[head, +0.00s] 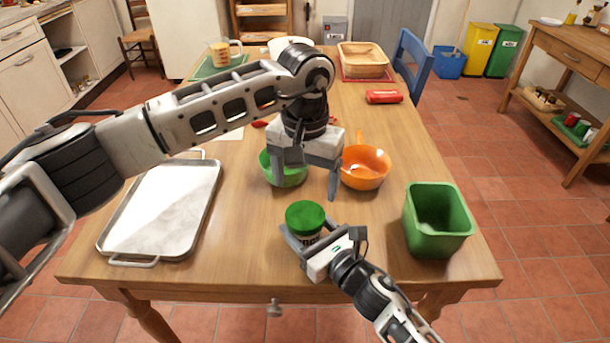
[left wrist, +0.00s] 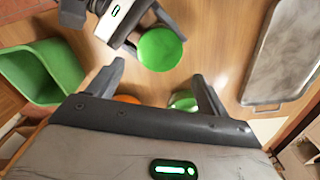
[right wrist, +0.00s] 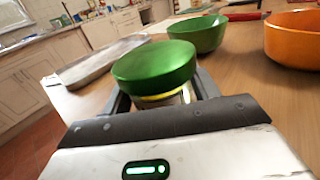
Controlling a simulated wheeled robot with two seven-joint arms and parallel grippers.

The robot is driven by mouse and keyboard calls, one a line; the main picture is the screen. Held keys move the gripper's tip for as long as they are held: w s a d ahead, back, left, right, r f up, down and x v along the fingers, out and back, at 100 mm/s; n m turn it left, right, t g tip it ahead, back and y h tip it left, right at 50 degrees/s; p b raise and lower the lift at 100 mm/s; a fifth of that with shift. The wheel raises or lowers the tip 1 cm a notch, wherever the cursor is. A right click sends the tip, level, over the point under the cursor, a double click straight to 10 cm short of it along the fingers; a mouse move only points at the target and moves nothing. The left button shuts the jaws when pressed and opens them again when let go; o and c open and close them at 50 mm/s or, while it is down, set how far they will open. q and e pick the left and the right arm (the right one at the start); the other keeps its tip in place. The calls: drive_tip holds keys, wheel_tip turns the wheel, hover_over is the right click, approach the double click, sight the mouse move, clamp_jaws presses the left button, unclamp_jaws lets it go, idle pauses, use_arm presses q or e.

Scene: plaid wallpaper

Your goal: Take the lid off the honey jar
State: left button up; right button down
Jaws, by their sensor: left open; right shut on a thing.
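The honey jar (head: 308,239) stands near the front of the table with its green lid (head: 305,214) on top. The lid also shows in the left wrist view (left wrist: 160,49) and in the right wrist view (right wrist: 154,66). My right gripper (head: 300,240) is shut around the jar's body below the lid. My left gripper (head: 305,180) is open and empty above the table, behind and above the jar, fingers pointing down. In the left wrist view, the lid lies beyond the gap between its fingers (left wrist: 158,85).
A green bowl (head: 285,176) and an orange bowl (head: 366,168) stand behind the jar. A green bin (head: 437,220) stands at the right, a metal tray (head: 165,205) at the left. A red object (head: 384,97) lies farther back. The table front beside the jar is clear.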

sight(305, 214)
use_arm(q)
wheel_tip(305, 214, down, 8)
drive_tip(key=shift+r, duration=0.25)
drive_tip(key=c, duration=0.8)
